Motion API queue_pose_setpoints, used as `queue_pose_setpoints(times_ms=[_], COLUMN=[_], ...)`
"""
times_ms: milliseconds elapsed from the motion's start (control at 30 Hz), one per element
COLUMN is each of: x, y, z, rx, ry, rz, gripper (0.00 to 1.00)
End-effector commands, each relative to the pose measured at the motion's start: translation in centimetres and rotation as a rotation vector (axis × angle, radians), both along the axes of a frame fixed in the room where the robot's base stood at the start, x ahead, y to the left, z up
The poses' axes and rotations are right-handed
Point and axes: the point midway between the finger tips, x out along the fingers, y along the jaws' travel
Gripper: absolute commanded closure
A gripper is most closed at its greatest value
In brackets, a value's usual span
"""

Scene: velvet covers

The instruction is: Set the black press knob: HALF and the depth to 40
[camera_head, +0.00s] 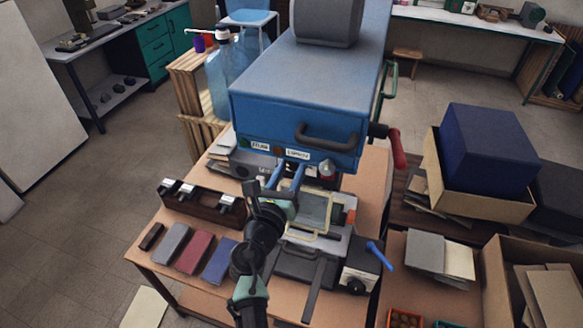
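A small black press (310,262) with a grey top stands at the front right of the table. A round black knob (356,286) sits on the white plate (366,273) on its right front face. The plate's markings and the knob's setting are too small to read. I cannot make out a depth scale or its value. My gripper (263,192) is at the end of the dark arm reaching up from below. It is left of and beyond the knob, apart from it, near the pale frame.
A large blue machine (300,95) with a black handle and red lever (390,145) stands behind. A blue lever (378,255) rises beside the knob. Left are a dark rack (200,203) and grey, red and blue covers (195,253). Boxes crowd the right.

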Motion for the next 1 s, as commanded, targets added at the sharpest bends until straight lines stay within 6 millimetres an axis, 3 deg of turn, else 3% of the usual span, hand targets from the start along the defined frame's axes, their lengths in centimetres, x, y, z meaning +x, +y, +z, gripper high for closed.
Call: queue_pose_setpoints(times_ms=[367,1000], x=[-0.01,-0.05], y=[-0.08,-0.19], z=[-0.2,-0.35], rx=[0.125,0.683], ry=[-0.041,-0.223], rz=[-0.001,-0.001], gripper=[1.0,1.0])
